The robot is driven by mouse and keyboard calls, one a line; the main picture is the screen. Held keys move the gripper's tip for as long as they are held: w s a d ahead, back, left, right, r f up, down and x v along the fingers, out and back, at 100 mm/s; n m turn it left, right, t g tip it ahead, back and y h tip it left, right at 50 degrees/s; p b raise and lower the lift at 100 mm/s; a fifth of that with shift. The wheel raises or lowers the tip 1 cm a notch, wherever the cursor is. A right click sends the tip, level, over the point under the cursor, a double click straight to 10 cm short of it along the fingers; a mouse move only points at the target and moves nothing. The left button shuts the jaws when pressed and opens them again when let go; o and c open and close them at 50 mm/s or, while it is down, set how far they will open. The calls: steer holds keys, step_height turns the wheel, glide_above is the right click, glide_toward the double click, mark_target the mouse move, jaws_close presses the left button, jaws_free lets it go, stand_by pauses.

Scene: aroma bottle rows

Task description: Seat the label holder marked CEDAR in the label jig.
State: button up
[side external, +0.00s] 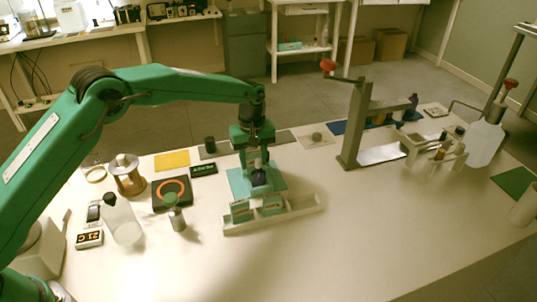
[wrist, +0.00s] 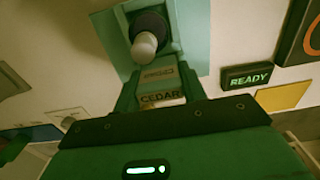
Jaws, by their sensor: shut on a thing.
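My gripper (side external: 256,160) points down over the teal label jig (side external: 236,180) in the side external view. In the wrist view, its two green fingers (wrist: 158,98) are shut on a grey holder with a pale label marked CEDAR (wrist: 160,98). The teal jig (wrist: 200,30) lies just beyond the holder, with a dark, pale-tipped round part (wrist: 146,42) standing on it. The holder is in line with this part; I cannot tell whether it touches the jig. My fingers largely hide the holder in the side external view.
A pale rack (side external: 300,208) with teal-sided holders (side external: 240,211) stands right in front of the jig. A READY display (side external: 203,170), an orange-ringed black plate (side external: 172,193) and a small bottle (side external: 175,212) stand left. A metal press stand (side external: 360,125) rises right. The front right table is clear.

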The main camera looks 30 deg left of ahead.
mark_target(253, 152)
steer(key=shift+f, duration=0.35)
steer(key=shift+f, duration=0.15)
steer(key=o, duration=1)
steer(key=shift+c, duration=0.2)
step_height(253, 152, up, 12)
steer(key=shift+r, duration=0.2)
